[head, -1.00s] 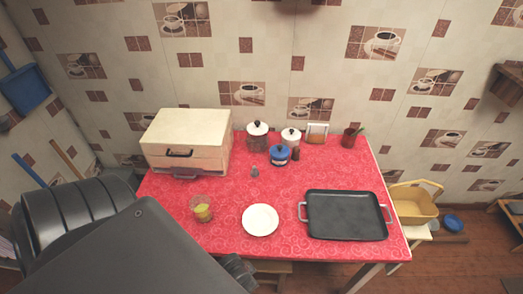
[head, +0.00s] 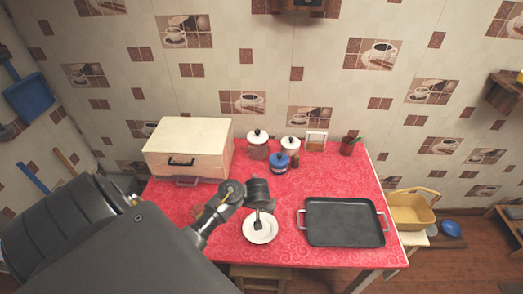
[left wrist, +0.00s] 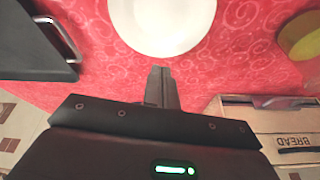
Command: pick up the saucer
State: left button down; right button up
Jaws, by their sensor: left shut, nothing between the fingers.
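The white saucer (head: 262,232) lies flat on the red oilcloth counter in the head view, near the front edge. It also shows at the top of the left wrist view (left wrist: 162,22), cut off by the frame. My left gripper (head: 258,226) reaches in from the left and its fingers overlap the saucer's far part in the head view. In the left wrist view its fingertips (left wrist: 161,72) are together and empty, pointing at the saucer's rim. I cannot tell whether they touch it. My right gripper is not in view.
A black tray with handles (head: 344,222) lies right of the saucer. A bread box (head: 188,148) stands at the back left. Lidded jars (head: 257,145) and a blue pot (head: 279,162) stand behind. A cup with yellow-green contents (left wrist: 303,40) is close by.

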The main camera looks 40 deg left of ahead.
pick_arm(q)
jog(key=w+a+r+n, duration=0.2)
jog(key=w+a+r, duration=0.1)
jog(key=w+a, duration=0.15)
jog(key=b+x, duration=0.1)
jog(key=x, duration=0.2)
jog(key=b+x, duration=0.2)
jog(key=x, duration=0.1)
jog(key=b+x, duration=0.2)
jog(key=x, duration=0.2)
jog(key=shift+s+d+f, duration=0.1)
jog(key=shift+d, duration=0.2)
jog(key=shift+s+d+p, duration=0.85)
jog(key=shift+s+d, duration=0.05)
jog(key=shift+s, duration=0.2)
jog(key=shift+s+d, duration=0.35)
jog(key=shift+s, duration=0.1)
